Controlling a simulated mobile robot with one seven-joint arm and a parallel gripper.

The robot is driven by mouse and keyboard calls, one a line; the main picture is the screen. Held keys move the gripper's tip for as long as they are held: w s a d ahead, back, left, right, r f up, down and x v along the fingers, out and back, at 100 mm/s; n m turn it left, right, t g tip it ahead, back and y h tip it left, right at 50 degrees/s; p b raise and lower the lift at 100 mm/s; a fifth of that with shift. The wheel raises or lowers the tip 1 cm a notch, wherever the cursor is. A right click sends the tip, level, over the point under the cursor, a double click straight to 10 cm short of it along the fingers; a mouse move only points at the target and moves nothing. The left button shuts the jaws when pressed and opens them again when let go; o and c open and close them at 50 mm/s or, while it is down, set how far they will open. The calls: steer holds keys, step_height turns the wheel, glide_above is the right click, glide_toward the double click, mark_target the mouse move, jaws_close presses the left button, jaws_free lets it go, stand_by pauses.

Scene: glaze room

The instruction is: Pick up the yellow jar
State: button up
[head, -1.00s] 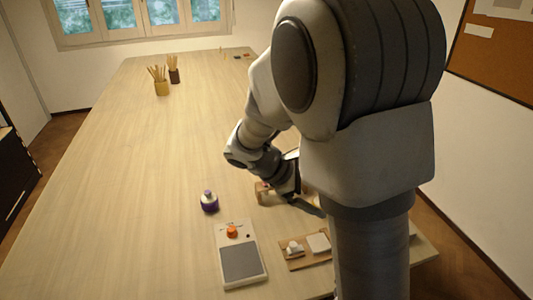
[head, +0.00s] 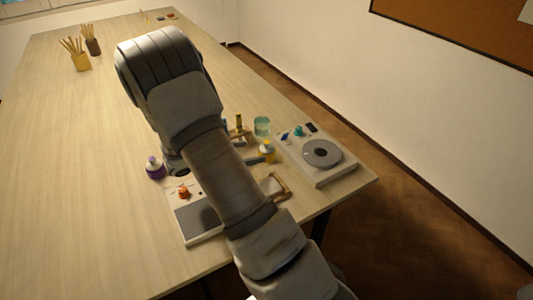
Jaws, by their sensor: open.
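A small yellow jar (head: 267,153) with a pale top stands on the table in the head view, just right of my forearm. My gripper (head: 255,158) is mostly hidden behind my own arm. Only a grey part of it shows, close to the left side of the jar. It is open, and I see no hold on the jar. Whether it touches the jar I cannot tell.
A purple jar (head: 155,168) and a grey-topped device with an orange knob (head: 184,193) are at left. Brush pots (head: 82,62) stand far back. The left table is clear.

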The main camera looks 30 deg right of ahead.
mark_target(265, 148)
steer(key=p+x, duration=0.1)
steer(key=x, duration=0.8)
steer(key=shift+w+r, duration=0.1)
steer(key=shift+w, duration=0.1)
steer(key=shift+c, duration=0.2)
jaws_close()
